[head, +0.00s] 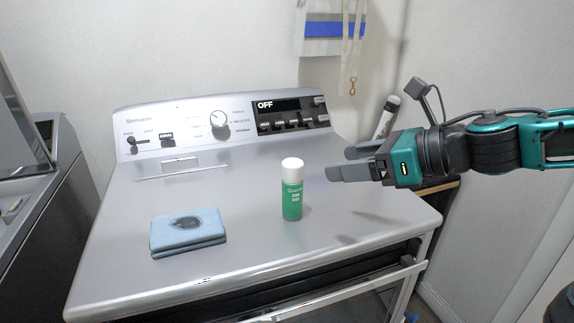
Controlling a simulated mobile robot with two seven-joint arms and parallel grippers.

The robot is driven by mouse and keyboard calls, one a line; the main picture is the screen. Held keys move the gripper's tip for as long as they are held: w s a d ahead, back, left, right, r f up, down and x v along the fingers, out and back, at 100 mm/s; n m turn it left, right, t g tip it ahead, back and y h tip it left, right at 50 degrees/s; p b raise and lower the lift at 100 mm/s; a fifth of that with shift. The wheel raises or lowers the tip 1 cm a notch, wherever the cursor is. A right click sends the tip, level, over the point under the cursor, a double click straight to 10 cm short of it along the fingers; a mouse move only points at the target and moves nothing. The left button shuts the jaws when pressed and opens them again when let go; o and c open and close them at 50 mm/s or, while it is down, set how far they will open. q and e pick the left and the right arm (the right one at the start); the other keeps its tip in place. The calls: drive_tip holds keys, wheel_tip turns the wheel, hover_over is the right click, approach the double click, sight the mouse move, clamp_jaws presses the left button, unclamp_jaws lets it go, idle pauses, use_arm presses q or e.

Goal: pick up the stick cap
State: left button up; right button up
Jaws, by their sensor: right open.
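A green stick with a white cap (292,164) stands upright on the grey top of the washer, right of the middle. The cap sits on top of the green stick body (292,203). My right gripper (339,163) comes in from the right, a short way to the right of the stick, at about the cap's height in the picture. It is open and empty, its fingers pointing left. It does not touch the stick. My left gripper is not in view.
A folded blue cloth (188,232) with a dark mark lies on the washer top (130,265) at left. The control panel (222,122) rises behind. A white tube (385,118) leans behind my right gripper. The washer top between cloth and stick is clear.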

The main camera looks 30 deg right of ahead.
sight(297, 163)
drive_tip(key=p+x, duration=0.4)
drive_tip(key=x, duration=0.1)
drive_tip(key=r+p+x, duration=0.1)
drive_tip(key=p+x, duration=0.1)
drive_tip(key=x, duration=0.1)
drive_tip(key=shift+w+a, duration=0.25)
drive_tip(key=shift+w, duration=0.15)
drive_tip(key=shift+w+a+f+p, duration=0.2)
drive_tip(key=shift+w+f+p, duration=0.15)
drive_tip(key=shift+w+p, duration=0.2)
drive_tip(key=shift+w+a+f, duration=0.2)
drive_tip(key=shift+w+f, duration=0.2)
drive_tip(key=shift+w, duration=0.05)
drive_tip(key=shift+c, duration=0.3)
drive_tip(key=c, duration=1)
drive_tip(key=shift+o, duration=0.2)
drive_tip(key=shift+r, duration=0.1)
